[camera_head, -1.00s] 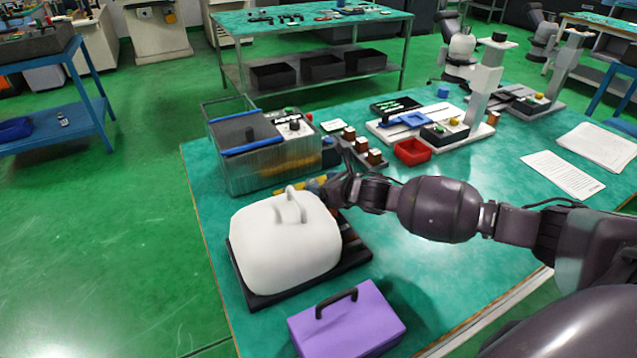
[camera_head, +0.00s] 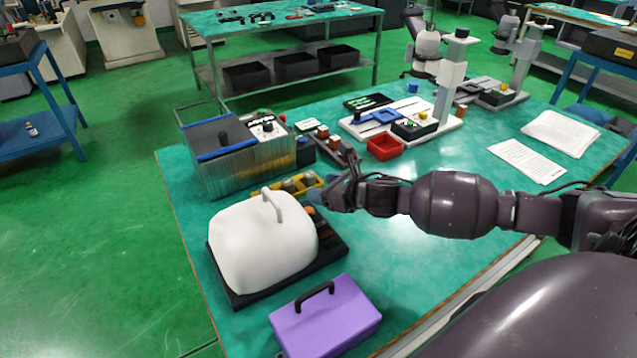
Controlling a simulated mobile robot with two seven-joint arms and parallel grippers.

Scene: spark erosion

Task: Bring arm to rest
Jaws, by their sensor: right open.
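My right arm reaches in from the right side of the head view, over the green table (camera_head: 440,268). My right gripper (camera_head: 322,196) is at its left end, just above and right of a white domed cover (camera_head: 255,240) with a handle. The gripper is open, and I see nothing held in it. The cover rests on a black base (camera_head: 335,256). My left gripper does not show.
A purple case (camera_head: 328,322) lies at the table's front. A yellow holder (camera_head: 285,188) is left of the gripper. Papers (camera_head: 527,161) lie at right.

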